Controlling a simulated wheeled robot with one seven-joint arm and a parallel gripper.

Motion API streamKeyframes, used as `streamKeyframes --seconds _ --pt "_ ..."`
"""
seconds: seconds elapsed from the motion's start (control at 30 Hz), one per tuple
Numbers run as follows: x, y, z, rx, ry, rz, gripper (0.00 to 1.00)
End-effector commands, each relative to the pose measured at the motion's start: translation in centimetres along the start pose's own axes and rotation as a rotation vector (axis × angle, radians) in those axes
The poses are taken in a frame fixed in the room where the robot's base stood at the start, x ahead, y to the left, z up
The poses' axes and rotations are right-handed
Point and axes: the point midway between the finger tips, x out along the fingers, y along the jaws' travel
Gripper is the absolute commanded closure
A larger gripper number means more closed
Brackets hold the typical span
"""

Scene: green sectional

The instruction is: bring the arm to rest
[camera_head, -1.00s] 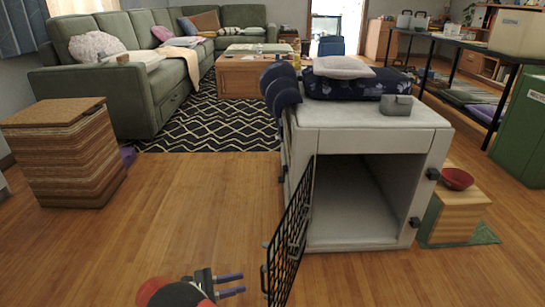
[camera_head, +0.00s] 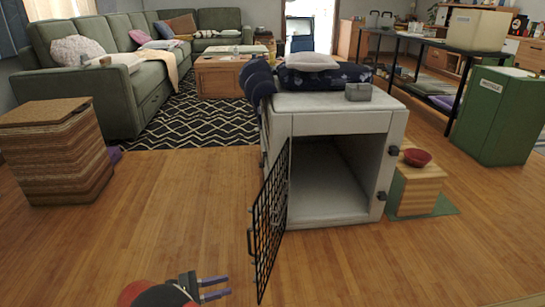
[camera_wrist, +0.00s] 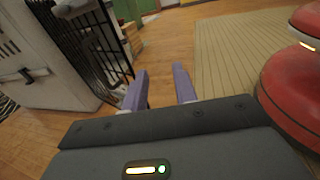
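My gripper (camera_head: 215,289) is low at the bottom of the head view, over the bare wood floor. Its two purple-grey fingers are apart with nothing between them. In the wrist view my gripper (camera_wrist: 160,88) also shows open and empty, with floor beyond the fingertips. Part of my red and dark arm shows beside it. The black wire door (camera_head: 268,225) of the white pet crate stands open to the right of my gripper, apart from it.
The white crate (camera_head: 340,124) stands open and empty, with cushions and a grey box (camera_head: 358,92) on top. A red bowl (camera_head: 417,157) sits on a wooden stand at its right. A striped box (camera_head: 50,160) stands left. Floor at left centre is clear.

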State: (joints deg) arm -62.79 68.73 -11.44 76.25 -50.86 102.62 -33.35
Motion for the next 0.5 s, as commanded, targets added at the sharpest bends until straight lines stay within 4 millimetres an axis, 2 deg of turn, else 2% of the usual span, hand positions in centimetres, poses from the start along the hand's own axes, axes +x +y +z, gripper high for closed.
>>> streamKeyframes --seconds 0.27,0.5 --pt "2.6 0.2 3.2 0.050 0.105 -0.082 0.72" --pt "6.3 -0.3 7.6 0.138 0.256 -0.199 0.72"
